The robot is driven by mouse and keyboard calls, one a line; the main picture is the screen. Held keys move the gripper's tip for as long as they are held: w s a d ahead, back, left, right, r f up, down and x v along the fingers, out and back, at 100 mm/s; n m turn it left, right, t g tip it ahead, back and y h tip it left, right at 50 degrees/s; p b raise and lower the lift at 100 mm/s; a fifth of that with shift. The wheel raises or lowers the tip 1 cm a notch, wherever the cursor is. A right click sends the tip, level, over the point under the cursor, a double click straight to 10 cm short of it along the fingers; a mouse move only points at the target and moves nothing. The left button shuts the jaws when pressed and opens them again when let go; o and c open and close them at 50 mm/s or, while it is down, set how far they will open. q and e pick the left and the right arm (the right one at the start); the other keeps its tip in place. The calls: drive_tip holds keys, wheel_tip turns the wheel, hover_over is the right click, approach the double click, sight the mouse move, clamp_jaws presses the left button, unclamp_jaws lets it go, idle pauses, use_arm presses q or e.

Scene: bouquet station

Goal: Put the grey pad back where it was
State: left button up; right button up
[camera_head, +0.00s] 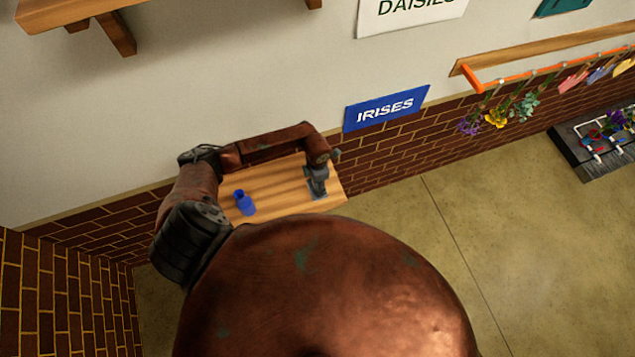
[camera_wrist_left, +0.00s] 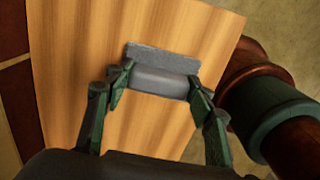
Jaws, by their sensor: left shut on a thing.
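The grey pad (camera_wrist_left: 163,59) is a small grey block over the wooden shelf (camera_wrist_left: 75,75) in the left wrist view. My left gripper (camera_wrist_left: 160,82) has a green finger at each end of the pad and is shut on it. In the head view my left gripper (camera_head: 316,187) points down at the right end of the wooden shelf (camera_head: 275,188). The pad is too small there to make out clearly. I cannot tell whether it touches the shelf or hangs just above it. My right gripper is not in view.
A blue bottle (camera_head: 244,203) stands on the shelf left of my gripper. A blue IRISES sign (camera_head: 387,108) is on the wall. An orange rail (camera_head: 545,70) with hanging flowers and a dark tray (camera_head: 602,150) are at the right. Shelf between bottle and gripper is clear.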

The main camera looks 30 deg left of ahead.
use_arm(q)
drive_tip(key=shift+f, duration=0.1)
drive_tip(key=o, duration=1)
drive_tip(key=shift+r, duration=0.3)
drive_tip(key=shift+r+b, duration=1.35)
drive_tip(key=shift+r, duration=4.35)
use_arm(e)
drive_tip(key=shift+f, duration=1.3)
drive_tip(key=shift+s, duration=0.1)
